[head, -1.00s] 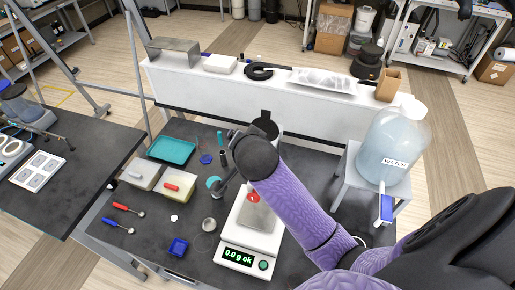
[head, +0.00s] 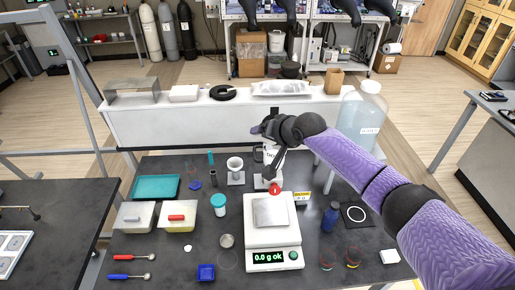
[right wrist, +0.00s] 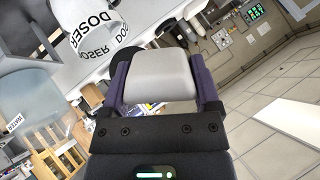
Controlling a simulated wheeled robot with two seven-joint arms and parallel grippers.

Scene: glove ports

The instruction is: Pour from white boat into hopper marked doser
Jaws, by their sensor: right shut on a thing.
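My right gripper (right wrist: 158,85) is shut on a pale grey-white boat (right wrist: 160,75), held between its two purple-sided fingers in the right wrist view. In the head view the right gripper (head: 262,128) is above the back of the dark table, and the boat cannot be made out there. The white hopper marked DOSER (right wrist: 90,28) is at the upper left of the wrist view, apart from the boat. In the head view the lettered white hopper (head: 270,154) is just below the gripper, partly hidden by it. My left gripper is out of view.
A balance (head: 271,235) reading 0.0 g stands in front. A white funnel on a stand (head: 235,166) is left of the hopper. A water carboy (head: 362,118) stands at right, behind my arm. A blue bottle (head: 330,217) and lidded tubs (head: 178,215) stand nearby.

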